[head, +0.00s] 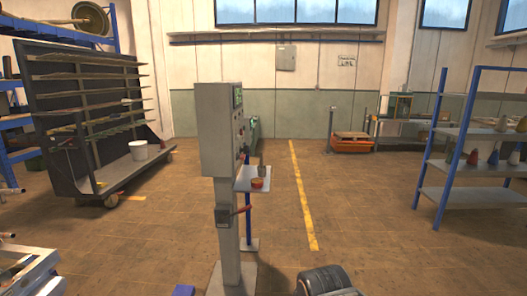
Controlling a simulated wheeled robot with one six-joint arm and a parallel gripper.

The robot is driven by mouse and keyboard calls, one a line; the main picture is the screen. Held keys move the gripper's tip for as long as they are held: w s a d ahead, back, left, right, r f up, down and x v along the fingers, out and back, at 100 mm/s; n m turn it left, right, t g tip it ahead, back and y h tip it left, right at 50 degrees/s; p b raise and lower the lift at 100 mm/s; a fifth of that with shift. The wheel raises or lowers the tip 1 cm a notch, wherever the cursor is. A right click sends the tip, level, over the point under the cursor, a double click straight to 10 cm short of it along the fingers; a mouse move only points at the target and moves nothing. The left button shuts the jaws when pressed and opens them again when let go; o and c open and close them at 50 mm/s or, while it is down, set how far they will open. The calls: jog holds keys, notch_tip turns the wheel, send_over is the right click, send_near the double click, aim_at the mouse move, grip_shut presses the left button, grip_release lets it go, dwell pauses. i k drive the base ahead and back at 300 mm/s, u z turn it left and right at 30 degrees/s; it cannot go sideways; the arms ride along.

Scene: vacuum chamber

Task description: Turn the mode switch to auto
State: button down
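A grey control cabinet (212,130) stands upright on a post (230,245) just left of the middle in the head view. Its front faces right, so I see it at a steep slant. A small green display (238,97) is near the top of that front, with several small knobs or buttons (240,130) below. I cannot tell which of them is the mode switch or how it is set. A dark box with a red lever (240,210) is on the post lower down.
A small shelf (247,173) with a red-orange pot (257,184) juts out right of the cabinet. A dark rounded object (322,280) is at the bottom edge. A blue-framed rack (440,150) stands at right, a large dark rack (85,150) at left. Floor around the yellow line (302,195) is clear.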

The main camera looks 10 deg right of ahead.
aim_at(245, 150)
jog(key=z, duration=0.6)
jog(key=i, duration=1)
jog(key=z, duration=0.35)
jog(key=i, duration=1)
jog(key=u, duration=1.15)
jog(key=i, duration=0.85)
jog(key=u, duration=0.85)
